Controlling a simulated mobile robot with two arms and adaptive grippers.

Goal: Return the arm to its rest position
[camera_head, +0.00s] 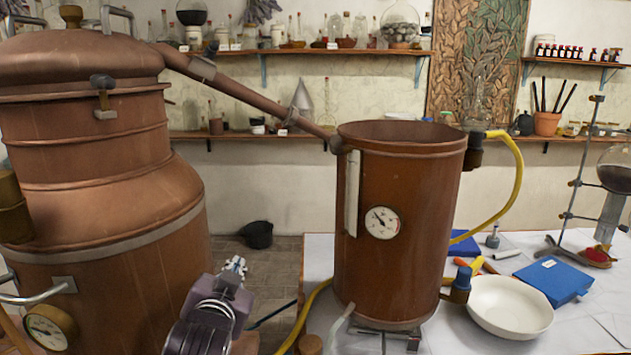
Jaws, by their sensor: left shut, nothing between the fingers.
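My left gripper (235,266) shows at the bottom, left of the middle, pointing up and away from me. Its small metal fingers are closed with nothing between them. The dark purple-grey arm link behind it runs down out of the picture. The gripper appears in front of the gap between the big copper still and the copper condenser vessel; I cannot tell its exact distance to either. My right gripper is not in view.
A large copper still (100,250) fills the left. A copper condenser vessel (400,270) with a gauge stands on a white-covered table (560,335). A dark bucket (257,235) is on the floor.

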